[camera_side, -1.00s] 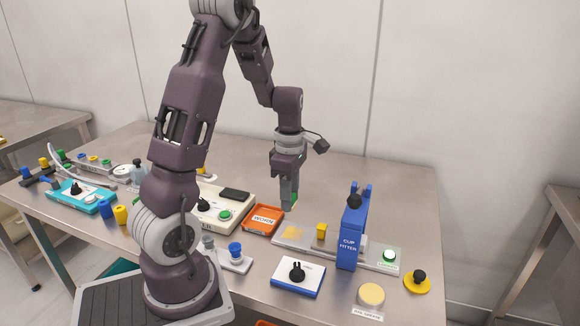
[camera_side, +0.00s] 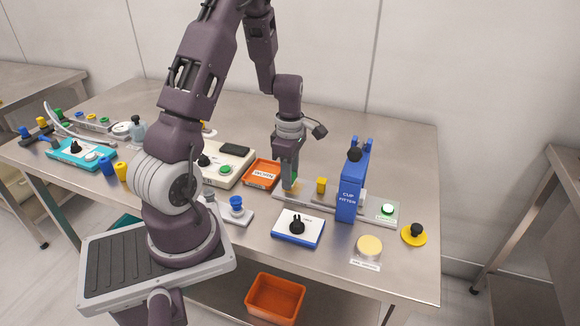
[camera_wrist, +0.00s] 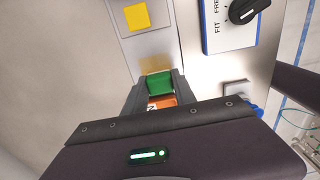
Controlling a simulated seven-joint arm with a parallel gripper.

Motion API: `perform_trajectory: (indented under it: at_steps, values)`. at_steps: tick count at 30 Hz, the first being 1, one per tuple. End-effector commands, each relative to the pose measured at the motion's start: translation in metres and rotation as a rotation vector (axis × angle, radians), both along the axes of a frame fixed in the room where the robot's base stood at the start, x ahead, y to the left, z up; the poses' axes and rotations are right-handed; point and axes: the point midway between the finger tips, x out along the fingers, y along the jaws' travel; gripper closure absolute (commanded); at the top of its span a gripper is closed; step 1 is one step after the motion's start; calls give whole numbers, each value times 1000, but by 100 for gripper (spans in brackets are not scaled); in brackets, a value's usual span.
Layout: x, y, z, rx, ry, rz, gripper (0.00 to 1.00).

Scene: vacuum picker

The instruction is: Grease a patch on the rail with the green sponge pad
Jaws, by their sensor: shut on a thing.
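My gripper (camera_side: 290,185) is shut on the green sponge pad (camera_wrist: 155,84), which shows between the fingertips in the wrist view. The rail (camera_side: 386,217) is a pale grey strip along the right part of the table. The gripper points down over the rail's left end. A yellow-orange patch (camera_wrist: 153,62) on the rail lies right beside the pad in the wrist view; the gripper mostly hides it in the side view. I cannot tell whether the pad touches the rail. A round dish of pale yellow grease (camera_side: 369,245) stands in front of the rail.
A yellow block (camera_side: 321,185) and the blue cup fitter (camera_side: 348,200) stand on the rail, right of the gripper. An orange tray (camera_side: 261,174) marked "WORN" lies just left. A white-and-blue box with a black knob (camera_side: 298,228) is in front. The table behind is clear.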

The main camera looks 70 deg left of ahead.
Motion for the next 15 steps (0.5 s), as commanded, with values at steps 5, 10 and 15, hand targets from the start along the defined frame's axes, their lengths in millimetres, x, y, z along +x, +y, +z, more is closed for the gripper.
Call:
perform_trajectory:
  at_steps: [5,10,15]
  values:
    - [8,-8,5,1,-4,-3,100]
    - [18,-19,4,-1,-1,-2,100]
    - [29,-30,4,-1,-1,-4,100]
